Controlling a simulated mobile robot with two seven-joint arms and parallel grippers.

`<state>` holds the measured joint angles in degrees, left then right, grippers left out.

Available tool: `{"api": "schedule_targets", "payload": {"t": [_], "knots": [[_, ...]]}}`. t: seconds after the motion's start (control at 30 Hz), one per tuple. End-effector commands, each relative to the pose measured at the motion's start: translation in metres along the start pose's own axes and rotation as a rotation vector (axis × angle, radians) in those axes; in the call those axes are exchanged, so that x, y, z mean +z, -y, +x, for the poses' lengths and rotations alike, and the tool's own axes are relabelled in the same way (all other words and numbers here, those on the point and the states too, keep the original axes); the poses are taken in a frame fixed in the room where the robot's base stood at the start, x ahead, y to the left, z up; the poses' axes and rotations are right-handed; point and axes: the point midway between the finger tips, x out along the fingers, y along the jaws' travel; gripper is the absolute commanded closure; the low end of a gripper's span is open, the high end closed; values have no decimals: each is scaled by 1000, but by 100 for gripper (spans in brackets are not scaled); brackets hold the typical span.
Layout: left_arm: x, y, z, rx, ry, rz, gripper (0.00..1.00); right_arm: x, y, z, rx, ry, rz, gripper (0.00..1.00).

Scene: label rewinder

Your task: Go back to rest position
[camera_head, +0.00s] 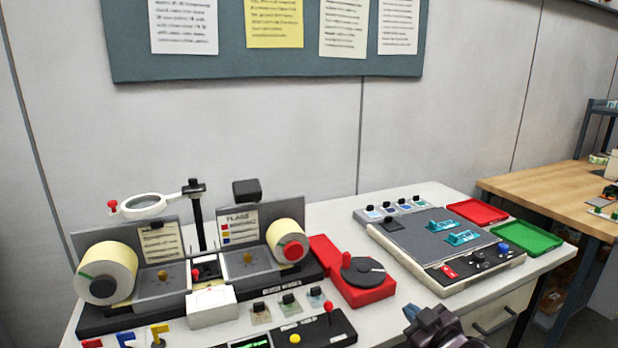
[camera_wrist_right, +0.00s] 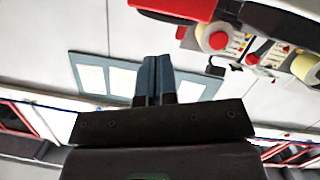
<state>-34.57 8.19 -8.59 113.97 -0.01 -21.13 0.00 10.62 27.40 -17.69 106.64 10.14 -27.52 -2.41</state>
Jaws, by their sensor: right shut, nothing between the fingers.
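My right gripper (camera_head: 432,322) shows at the bottom edge of the head view, to the right of centre, in front of the white table's front edge. In the right wrist view its two fingers (camera_wrist_right: 153,80) are together with nothing between them. The label rewinder (camera_head: 200,285) stands on the left of the table, with a cream label roll (camera_head: 108,272) at its left and another roll (camera_head: 287,240) at its right. The gripper is apart from the rewinder. My left gripper is not in view.
A red device with a black disc (camera_head: 362,270) sits mid-table. A grey-topped panel unit (camera_head: 430,235) stands to its right, beside a red tray (camera_head: 477,211) and a green tray (camera_head: 527,237). A control box with a red lever (camera_head: 328,318) is at the front. A wooden table (camera_head: 545,180) stands at right.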

Motion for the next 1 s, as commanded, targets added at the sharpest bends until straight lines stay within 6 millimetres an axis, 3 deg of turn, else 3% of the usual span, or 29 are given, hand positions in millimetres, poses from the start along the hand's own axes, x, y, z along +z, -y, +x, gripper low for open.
{"api": "schedule_targets", "payload": {"t": [0.27, 0.7, 0.83, 1.0], "knots": [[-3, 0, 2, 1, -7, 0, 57, 74, 37, -73, 96, 42, 151, 100], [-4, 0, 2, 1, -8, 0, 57, 203, 104, -211, 207, 346, 363, 100], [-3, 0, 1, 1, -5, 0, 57, 222, 120, -237, 211, 406, 393, 100], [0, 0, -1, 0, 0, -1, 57, 231, 126, -250, 210, 435, 399, 100]]}}
